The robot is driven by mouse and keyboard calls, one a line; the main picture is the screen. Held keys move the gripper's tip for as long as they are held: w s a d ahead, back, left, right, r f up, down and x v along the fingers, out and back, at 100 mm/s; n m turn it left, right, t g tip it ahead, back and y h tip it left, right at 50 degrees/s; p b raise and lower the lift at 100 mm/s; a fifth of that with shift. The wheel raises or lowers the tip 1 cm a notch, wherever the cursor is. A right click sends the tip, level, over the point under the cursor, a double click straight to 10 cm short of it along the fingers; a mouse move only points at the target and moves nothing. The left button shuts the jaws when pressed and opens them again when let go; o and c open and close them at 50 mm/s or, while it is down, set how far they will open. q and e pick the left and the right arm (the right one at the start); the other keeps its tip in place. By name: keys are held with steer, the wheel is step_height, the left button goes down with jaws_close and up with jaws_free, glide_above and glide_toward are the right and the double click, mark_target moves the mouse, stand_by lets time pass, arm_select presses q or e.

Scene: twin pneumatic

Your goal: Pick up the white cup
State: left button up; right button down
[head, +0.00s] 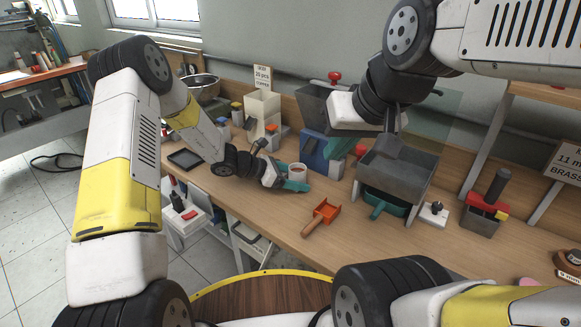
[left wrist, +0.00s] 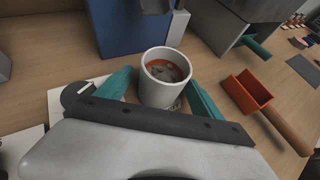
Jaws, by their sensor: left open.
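The white cup (head: 297,171) stands upright on the wooden bench, with something reddish-brown and grey inside. It shows large in the left wrist view (left wrist: 163,88). My left gripper (head: 290,180) is open, low at the bench. Its teal fingers (left wrist: 160,95) stand on either side of the cup, with a visible gap on the right; whether the left finger touches is unclear. The cup's lower near side is partly hidden by the gripper body. My right gripper (head: 392,135) is up above the grey hopper box; its fingers cannot be made out clearly.
An orange scoop (head: 325,211) with a wooden handle lies right of the cup. A blue machine (head: 318,150) stands close behind the cup. The grey hopper box (head: 398,172) with a teal tray is further right. A dark flat tray (head: 185,158) lies to the left.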

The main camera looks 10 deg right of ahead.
arm_select(q)
steer(key=shift+d, duration=0.1)
steer(key=c, duration=1.6)
steer(key=shift+o, duration=0.2)
